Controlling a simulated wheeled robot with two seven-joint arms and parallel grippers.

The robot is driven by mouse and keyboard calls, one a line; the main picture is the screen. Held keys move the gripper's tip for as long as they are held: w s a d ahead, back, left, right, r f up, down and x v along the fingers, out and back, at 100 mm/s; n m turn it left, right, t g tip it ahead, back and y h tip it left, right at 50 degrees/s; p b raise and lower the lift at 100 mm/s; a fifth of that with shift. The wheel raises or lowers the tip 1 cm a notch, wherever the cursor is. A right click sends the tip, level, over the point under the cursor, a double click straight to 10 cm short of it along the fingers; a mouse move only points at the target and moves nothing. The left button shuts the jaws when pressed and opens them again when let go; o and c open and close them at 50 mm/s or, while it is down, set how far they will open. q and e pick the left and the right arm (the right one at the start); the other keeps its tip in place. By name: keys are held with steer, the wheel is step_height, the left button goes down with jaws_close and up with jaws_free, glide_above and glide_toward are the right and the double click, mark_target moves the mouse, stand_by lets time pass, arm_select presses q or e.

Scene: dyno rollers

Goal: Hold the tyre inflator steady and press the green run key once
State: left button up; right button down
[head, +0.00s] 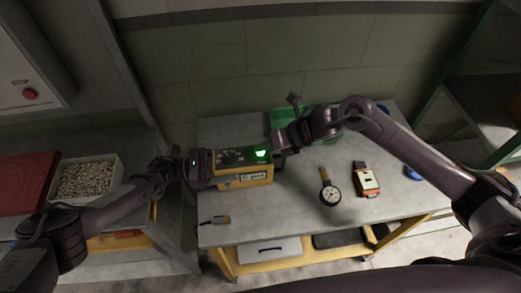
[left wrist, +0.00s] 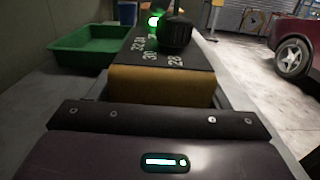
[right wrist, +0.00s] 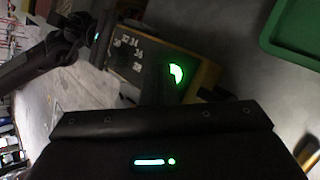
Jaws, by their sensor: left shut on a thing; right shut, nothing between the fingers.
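The tyre inflator (head: 243,178) is a yellow box with a dark, numbered top, lying on the grey workbench. Its green key (head: 261,153) glows at the right end of the top. My left gripper (head: 208,163) is shut on the inflator's left end; the inflator's body also fills the middle of the left wrist view (left wrist: 160,84). My right gripper (head: 279,150) is shut and empty beside the green key. In the right wrist view the lit key (right wrist: 176,74) is in sight; I cannot tell whether my fingertips touch it.
A green tray (left wrist: 88,46) lies behind the inflator. A cable connector (head: 215,220) lies in front. A box of pellets (head: 88,180) stands at left.

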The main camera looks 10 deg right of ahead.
mark_target(264, 154)
steer(key=shift+r, duration=0.55)
steer(key=shift+r, duration=2.55)
arm_select(q)
steer(key=o, duration=1.7)
steer(key=shift+o, duration=0.2)
